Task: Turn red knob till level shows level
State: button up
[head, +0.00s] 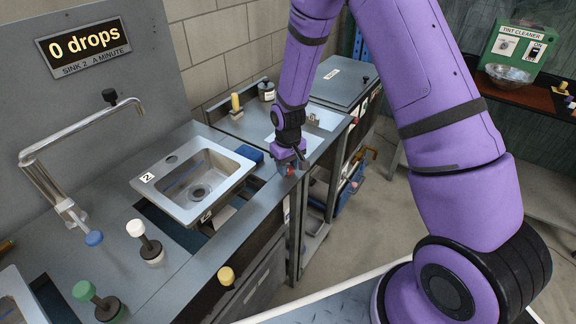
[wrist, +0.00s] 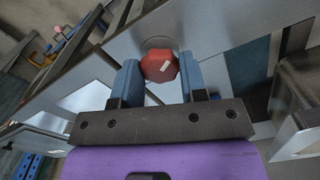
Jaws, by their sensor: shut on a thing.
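In the wrist view, the red knob (wrist: 159,66) sits between the two blue finger pads of my gripper (wrist: 158,80). The knob is faceted and has a pale mark on its face. The pads touch its sides, and my gripper is shut on it. In the head view, my gripper (head: 287,164) is at the front edge of the counter, right of sink 2, with only a little red of the knob (head: 291,171) showing. The tilted metal sink (head: 163,206) has a "2" label, and a dark gap shows under its near edge. No level indicator can be made out.
A display (head: 84,45) reads "0 drops". A bent tap (head: 60,165) with a blue knob (head: 93,238) stands left of the sink. White (head: 135,228), green (head: 84,291) and yellow (head: 226,275) knobs line the counter. A blue block (head: 250,153) lies beside the sink.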

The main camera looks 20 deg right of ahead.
aim_at(288, 168)
jog(key=m, duration=0.5)
jog(key=shift+w+r+m, duration=0.1)
jog(key=shift+m, duration=0.3)
dwell(0.4)
jog(key=o, duration=0.9)
jog(key=shift+o, duration=0.2)
notch_tip(288, 168, up, 11)
